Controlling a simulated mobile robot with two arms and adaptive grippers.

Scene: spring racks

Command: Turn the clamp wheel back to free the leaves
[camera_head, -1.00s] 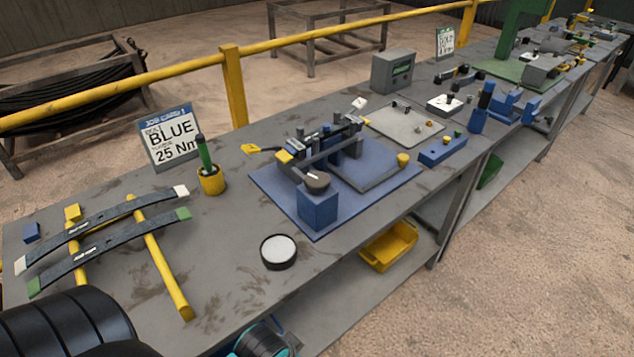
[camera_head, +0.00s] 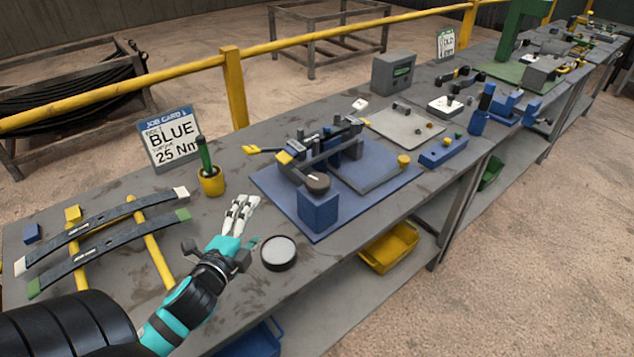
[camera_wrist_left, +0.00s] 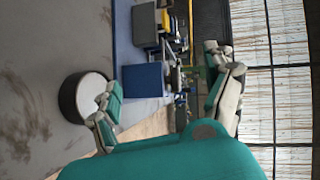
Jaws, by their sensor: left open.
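A blue fixture plate (camera_head: 272,193) lies mid-bench with a dark leaf stack (camera_head: 325,153) held in clamps. In the left wrist view the blue block (camera_wrist_left: 143,80) shows between the spread fingers (camera_wrist_left: 163,72). Two loose dark leaves (camera_head: 120,212) rest on yellow rails at the left. My right gripper is out of view.
A round black tub with a white top (camera_head: 279,252) stands close beside my left gripper. A yellow cup with a green-handled tool (camera_head: 211,182) and a job card reading BLUE 25 Nm (camera_head: 170,142) stand behind. A yellow railing (camera_head: 300,42) runs behind the bench.

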